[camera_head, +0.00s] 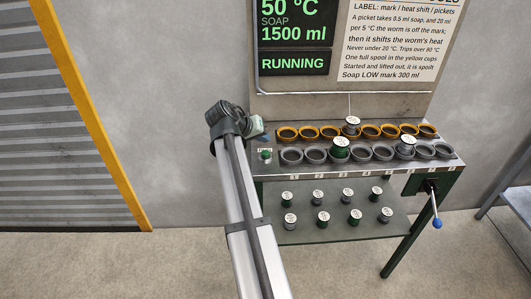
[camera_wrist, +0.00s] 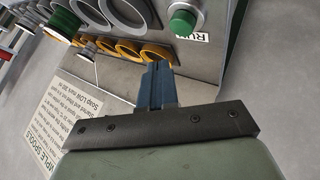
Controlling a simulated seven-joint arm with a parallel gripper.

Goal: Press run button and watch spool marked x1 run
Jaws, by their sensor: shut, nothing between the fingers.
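The green run button (camera_head: 266,154) stands at the left end of the bench; in the wrist view it is a green cap (camera_wrist: 182,22) beside a RUN label (camera_wrist: 192,37). My gripper (camera_wrist: 158,68) is shut and empty, its blue fingertips apart from the button. In the head view my gripper (camera_head: 262,137) is just above and behind the button. A thread hangs to a pale-topped spool (camera_head: 352,126) in the yellow cup row. A green spool (camera_head: 341,149) and a grey spool (camera_head: 407,147) sit in the grey row. I cannot read which spool is marked x1.
The display (camera_head: 293,63) reads RUNNING, 50 °C and soap 1500 ml. A rules sheet (camera_head: 395,40) is beside it. Several spools stand on the lower shelf (camera_head: 340,233). A blue-knobbed lever (camera_head: 437,222) hangs at the bench's right. The floor at front is clear.

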